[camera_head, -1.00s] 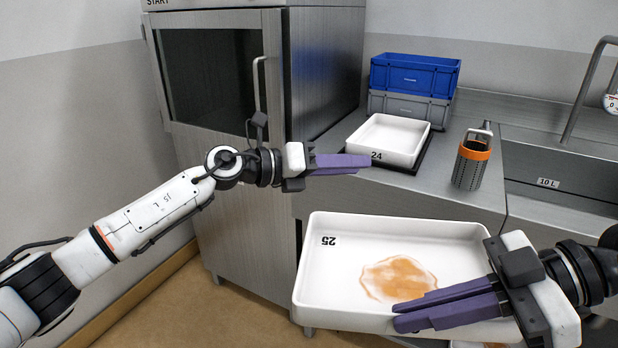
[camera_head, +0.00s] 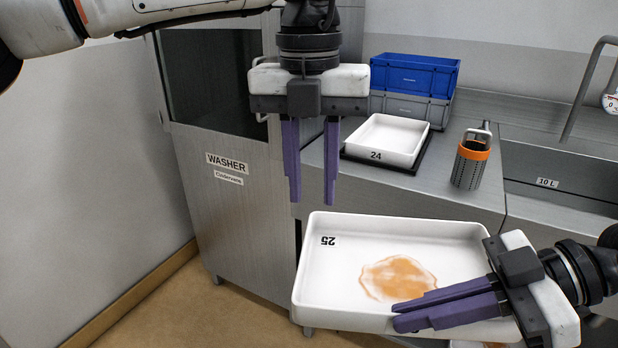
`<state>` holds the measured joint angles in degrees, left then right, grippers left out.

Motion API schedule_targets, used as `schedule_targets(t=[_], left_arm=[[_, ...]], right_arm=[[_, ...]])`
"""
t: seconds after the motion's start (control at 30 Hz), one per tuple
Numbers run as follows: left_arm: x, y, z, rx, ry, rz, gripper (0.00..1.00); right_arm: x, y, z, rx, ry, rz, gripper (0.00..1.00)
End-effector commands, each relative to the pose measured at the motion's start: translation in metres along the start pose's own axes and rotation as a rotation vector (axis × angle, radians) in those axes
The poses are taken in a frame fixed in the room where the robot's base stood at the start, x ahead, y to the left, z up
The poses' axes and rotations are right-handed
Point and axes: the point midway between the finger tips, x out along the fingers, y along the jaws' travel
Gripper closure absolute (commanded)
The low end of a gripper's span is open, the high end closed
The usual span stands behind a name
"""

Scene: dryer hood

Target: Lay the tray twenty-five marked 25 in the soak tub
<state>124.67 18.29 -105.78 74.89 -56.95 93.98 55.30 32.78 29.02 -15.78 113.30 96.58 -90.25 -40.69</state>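The white tray marked 25 (camera_head: 455,232) is in the lower middle, in front of the counter, with an orange-brown stain on its floor. My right gripper (camera_head: 395,317) is at its near right side, with its purple fingers close together over the near wall; it appears to grip that wall. My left gripper (camera_head: 310,200) points down, fingers apart and empty, above and left of the tray, in front of the washer. At the right, a sink basin (camera_head: 575,180) marked 10 L is set in the counter; it may be the soak tub.
A white tray marked 24 (camera_head: 388,138) sits on a dark mat on the counter. An orange-banded perforated canister (camera_head: 469,168) stands near the sink. A blue crate (camera_head: 415,75) rests on a grey crate (camera_head: 410,105). The washer (camera_head: 225,215) stands at left, a tap (camera_head: 583,90) over the sink.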

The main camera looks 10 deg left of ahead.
Motion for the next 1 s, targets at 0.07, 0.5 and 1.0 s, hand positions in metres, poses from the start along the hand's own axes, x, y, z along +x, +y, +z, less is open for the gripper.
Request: schedule_targets(t=[0.07, 0.5, 1.0], left_arm=[[0.001, 0.005, -0.002, -0.02, 0.004, 0.023, 0.74], [0.073, 0.007, -0.003, -0.022, 0.007, 0.027, 0.74], [0.118, 0.008, -0.003, -0.022, 0.004, 0.024, 0.74]], right_arm=[[0.0, 0.0, -0.001, -0.003, 0.003, 0.002, 1.0], [-0.001, 0.0, -0.001, -0.003, 0.003, 0.002, 1.0], [-0.001, 0.0, -0.001, -0.003, 0.003, 0.002, 1.0]])
